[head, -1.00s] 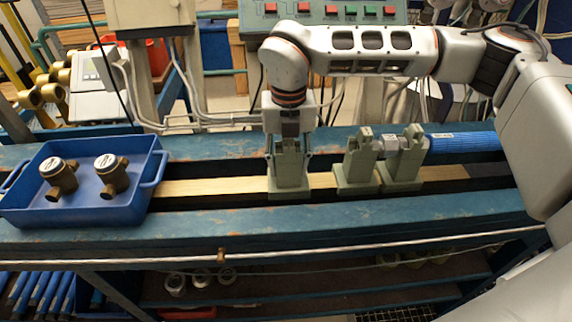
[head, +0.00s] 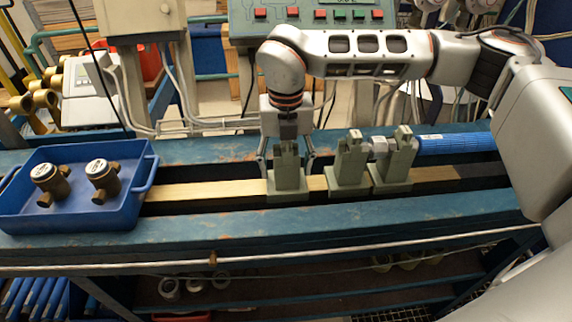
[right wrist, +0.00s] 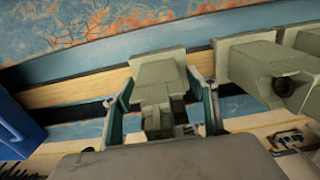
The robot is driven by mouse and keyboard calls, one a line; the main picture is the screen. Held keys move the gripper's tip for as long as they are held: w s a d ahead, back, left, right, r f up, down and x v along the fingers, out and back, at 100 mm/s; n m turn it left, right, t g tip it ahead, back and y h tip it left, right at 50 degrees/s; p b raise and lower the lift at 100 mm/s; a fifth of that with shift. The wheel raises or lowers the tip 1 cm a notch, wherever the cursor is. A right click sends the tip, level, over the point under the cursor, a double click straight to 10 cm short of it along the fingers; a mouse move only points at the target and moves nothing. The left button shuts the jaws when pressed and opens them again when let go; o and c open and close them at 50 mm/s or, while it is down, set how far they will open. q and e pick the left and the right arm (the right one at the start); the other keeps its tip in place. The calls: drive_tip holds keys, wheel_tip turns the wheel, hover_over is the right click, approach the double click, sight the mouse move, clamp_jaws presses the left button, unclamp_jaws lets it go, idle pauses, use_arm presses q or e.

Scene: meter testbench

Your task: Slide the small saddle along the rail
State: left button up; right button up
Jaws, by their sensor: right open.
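The small saddle (head: 287,180) is a grey-green block with a narrow upright top, standing on the rail (head: 215,189). My right gripper (head: 287,168) comes down over it from above, with one finger on each side. In the right wrist view the fingers stand apart around the saddle (right wrist: 158,75), and they look clear of its narrow part. The gripper is open. Two similar grey-green saddles (head: 347,170) stand upright to its right, with a short gap of bare rail between. My left gripper is not in view.
A blue tray (head: 125,208) with two brass meters (head: 104,178) is at the left end of the bench. A blue cylinder (head: 455,143) lies behind the right end. Bare rail runs between tray and small saddle.

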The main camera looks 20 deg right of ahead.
drive_tip(key=shift+r, duration=0.1)
wheel_tip(320, 180, up, 12)
drive_tip(key=shift+f, duration=0.1)
idle(0.4)
drive_tip(key=shift+s, duration=0.1)
